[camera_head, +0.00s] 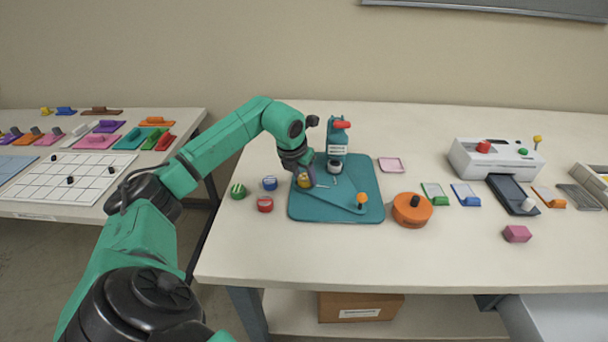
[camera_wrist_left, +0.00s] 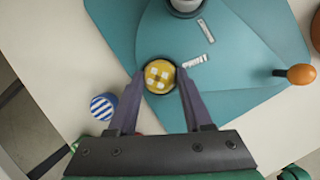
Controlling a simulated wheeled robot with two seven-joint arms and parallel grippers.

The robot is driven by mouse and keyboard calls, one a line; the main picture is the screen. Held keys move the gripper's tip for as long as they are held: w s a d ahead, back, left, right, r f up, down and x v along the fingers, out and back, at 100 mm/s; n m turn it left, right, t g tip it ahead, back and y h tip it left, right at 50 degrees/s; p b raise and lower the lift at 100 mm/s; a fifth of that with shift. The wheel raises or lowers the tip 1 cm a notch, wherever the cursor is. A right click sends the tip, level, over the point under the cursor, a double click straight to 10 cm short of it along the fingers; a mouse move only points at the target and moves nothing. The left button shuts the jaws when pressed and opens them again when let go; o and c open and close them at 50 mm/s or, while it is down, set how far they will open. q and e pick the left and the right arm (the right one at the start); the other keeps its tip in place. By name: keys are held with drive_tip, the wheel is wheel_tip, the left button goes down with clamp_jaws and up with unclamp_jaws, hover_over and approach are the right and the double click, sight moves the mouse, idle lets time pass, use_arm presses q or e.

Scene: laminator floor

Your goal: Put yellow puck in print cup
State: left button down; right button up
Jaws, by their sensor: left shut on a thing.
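The yellow puck (camera_wrist_left: 159,74), with a pale pattern on top, is between the fingertips of my left gripper (camera_wrist_left: 160,78), which is shut on it. In the head view the yellow puck (camera_head: 305,181) shows below my left gripper (camera_head: 303,172), over the left part of the teal press base (camera_head: 345,213). A dark round rim (camera_wrist_left: 147,86) surrounds the puck in the wrist view; I cannot tell whether the puck is seated in it. A grey cup (camera_head: 334,167) stands under the teal press head. My right gripper is not in view.
Green (camera_head: 237,191), blue (camera_head: 270,183) and red (camera_head: 265,204) striped pucks stand left of the base. An orange-knobbed lever (camera_head: 361,199) rises from the base's right part. An orange round tool (camera_head: 411,211) and a white laminator (camera_head: 495,160) are farther right.

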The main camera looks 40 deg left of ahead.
use_arm(q)
drive_tip(key=shift+c, duration=1.6)
unclamp_jaws()
drive_tip(key=v, duration=1.2)
drive_tip(key=shift+r, duration=0.1)
